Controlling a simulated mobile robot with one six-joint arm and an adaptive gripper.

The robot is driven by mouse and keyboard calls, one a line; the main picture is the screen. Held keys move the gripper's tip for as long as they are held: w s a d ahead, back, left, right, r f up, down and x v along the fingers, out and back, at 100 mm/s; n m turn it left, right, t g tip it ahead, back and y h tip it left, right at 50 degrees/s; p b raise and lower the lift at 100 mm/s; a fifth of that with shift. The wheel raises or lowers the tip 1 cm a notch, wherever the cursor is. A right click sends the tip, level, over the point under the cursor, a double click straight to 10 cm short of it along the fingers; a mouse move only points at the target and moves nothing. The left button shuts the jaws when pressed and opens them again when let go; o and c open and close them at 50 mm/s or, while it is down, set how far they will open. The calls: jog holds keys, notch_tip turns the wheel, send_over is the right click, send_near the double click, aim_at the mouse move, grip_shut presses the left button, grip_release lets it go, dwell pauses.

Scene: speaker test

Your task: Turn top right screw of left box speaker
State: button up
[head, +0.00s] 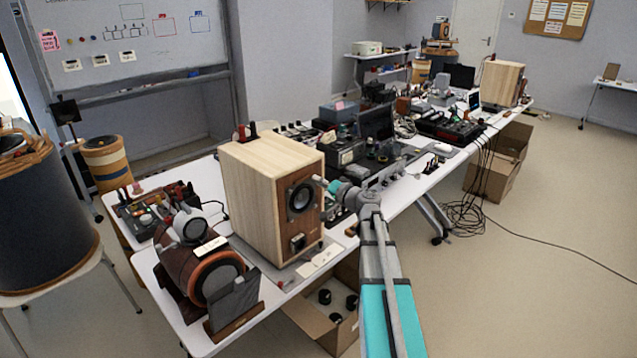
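The left box speaker (254,200) is a pale wooden box with a darker brown front panel, upright on the near table. Its front faces right and carries a round driver (301,197) and a smaller square part below it. My gripper (324,183) is at the upper right edge of that front panel, close to it or touching; I cannot tell which. The top right screw cannot be made out and is probably covered by my gripper. The gripper is too small here to show whether its fingers are open or shut.
A second wooden speaker (502,83) stands on the far table end. A brown drum-like device (210,275) sits left of the near speaker. Electronics crowd the table behind. An open cardboard box (318,325) with dark round parts is below. The floor at right is mostly clear.

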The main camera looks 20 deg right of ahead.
jog(key=shift+w+a, duration=0.1)
jog(key=shift+w, duration=0.1)
jog(key=shift+c, duration=0.3)
grip_shut()
jog(key=shift+m, duration=0.3)
